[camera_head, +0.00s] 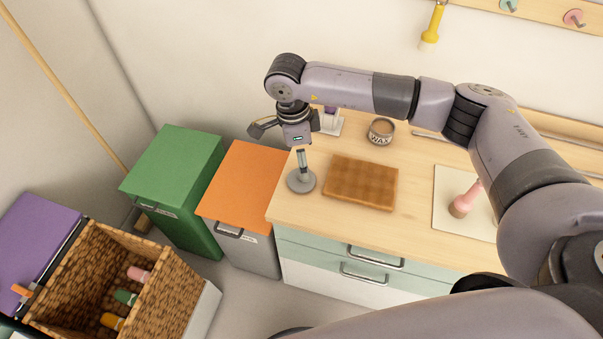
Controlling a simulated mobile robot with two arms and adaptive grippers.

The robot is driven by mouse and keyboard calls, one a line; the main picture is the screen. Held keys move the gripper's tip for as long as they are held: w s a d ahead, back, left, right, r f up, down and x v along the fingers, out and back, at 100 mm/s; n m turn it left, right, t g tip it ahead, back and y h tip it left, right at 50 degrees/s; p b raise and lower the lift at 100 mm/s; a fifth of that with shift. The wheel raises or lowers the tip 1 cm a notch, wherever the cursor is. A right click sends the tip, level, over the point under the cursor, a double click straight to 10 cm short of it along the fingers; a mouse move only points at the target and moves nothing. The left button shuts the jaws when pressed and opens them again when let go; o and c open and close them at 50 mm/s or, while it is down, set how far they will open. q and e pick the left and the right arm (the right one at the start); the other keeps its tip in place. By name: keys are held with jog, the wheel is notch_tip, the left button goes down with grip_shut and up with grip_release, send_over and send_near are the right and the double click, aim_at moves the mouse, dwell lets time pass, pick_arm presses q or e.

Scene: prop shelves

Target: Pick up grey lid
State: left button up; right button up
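A grey round piece (301,181) with an upright stem stands on the wooden counter near its left end; it is the thing that best fits the grey lid. My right gripper (291,127), on the arm that comes in from the right, is over the stem. Its fingers look spread wide to either side, with nothing seen between them. From this angle I cannot tell whether it touches the stem. My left gripper is not in view.
A pink-handled tool (465,199) rests on a white sheet. Green (172,168) and orange-topped (243,182) bins and a wicker basket (170,305) stand left.

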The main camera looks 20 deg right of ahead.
notch_tip(320, 180, down, 3)
jog(key=shift+d+f+p, duration=0.1)
jog(key=shift+f+p, duration=0.05)
jog(key=shift+p, duration=0.35)
jog(key=f+p, duration=0.1)
jog(key=f, duration=0.1)
jog(key=f+p, duration=0.1)
jog(key=f, duration=0.1)
jog(key=shift+w+a+f, duration=0.15)
jog(key=shift+a+f, duration=0.05)
jog(key=shift+f, duration=0.05)
jog(key=shift+d+f, duration=0.1)
jog(key=shift+f, duration=0.2)
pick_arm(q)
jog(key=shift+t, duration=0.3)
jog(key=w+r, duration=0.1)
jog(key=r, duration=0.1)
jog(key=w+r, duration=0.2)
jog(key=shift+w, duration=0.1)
pick_arm(e)
jog(key=shift+c, duration=0.4)
jog(key=c, duration=0.4)
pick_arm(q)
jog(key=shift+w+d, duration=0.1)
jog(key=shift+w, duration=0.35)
pick_arm(e)
jog(key=c, duration=0.6)
jog(key=shift+o, duration=0.2)
jog(key=shift+r, duration=0.1)
